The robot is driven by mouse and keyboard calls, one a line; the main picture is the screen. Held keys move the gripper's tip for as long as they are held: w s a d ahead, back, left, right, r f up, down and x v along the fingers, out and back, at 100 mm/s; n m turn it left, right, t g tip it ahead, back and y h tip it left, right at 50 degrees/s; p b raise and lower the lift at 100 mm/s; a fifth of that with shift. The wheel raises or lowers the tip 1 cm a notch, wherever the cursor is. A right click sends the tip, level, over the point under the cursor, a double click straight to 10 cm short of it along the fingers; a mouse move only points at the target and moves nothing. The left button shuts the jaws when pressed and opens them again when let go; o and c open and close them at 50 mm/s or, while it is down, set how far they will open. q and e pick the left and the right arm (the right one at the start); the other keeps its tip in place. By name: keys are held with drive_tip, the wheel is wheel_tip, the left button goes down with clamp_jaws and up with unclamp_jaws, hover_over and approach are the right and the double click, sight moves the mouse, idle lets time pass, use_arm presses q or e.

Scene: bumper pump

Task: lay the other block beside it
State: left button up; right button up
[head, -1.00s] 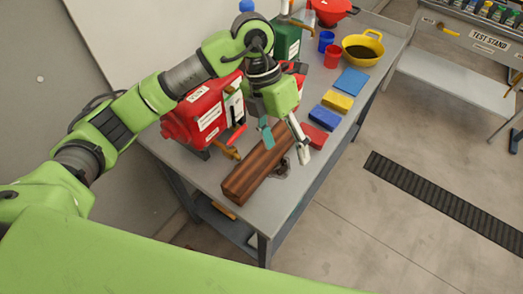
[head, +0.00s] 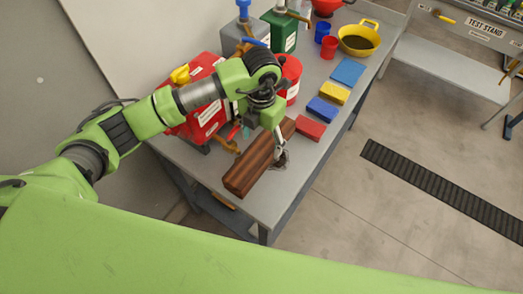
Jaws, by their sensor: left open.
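A long brown wooden block (head: 250,172) lies on the grey bench (head: 268,208), near its front end. Dark lines run along its length; I cannot tell whether this is one block or two lying side by side. My left gripper (head: 264,142) is open over the far end of the wood. One pale finger shows on the right side of the wood, and a teal fingertip shows on the left side. The gripper body hides part of the far end. My right gripper is not in view.
A red machine (head: 202,115) stands left of the wood. Red (head: 309,129), dark blue (head: 323,110), yellow (head: 336,93) and light blue (head: 348,71) flat pieces line the right side. A dark round fitting (head: 280,160) sits close to the wood's right side.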

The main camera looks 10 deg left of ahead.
sight(262, 147)
use_arm(q)
drive_tip(key=shift+f+p, duration=0.65)
drive_tip(key=shift+f, duration=1.4)
drive_tip(key=c, duration=1.6)
drive_tip(key=shift+r, duration=0.1)
clamp_jaws()
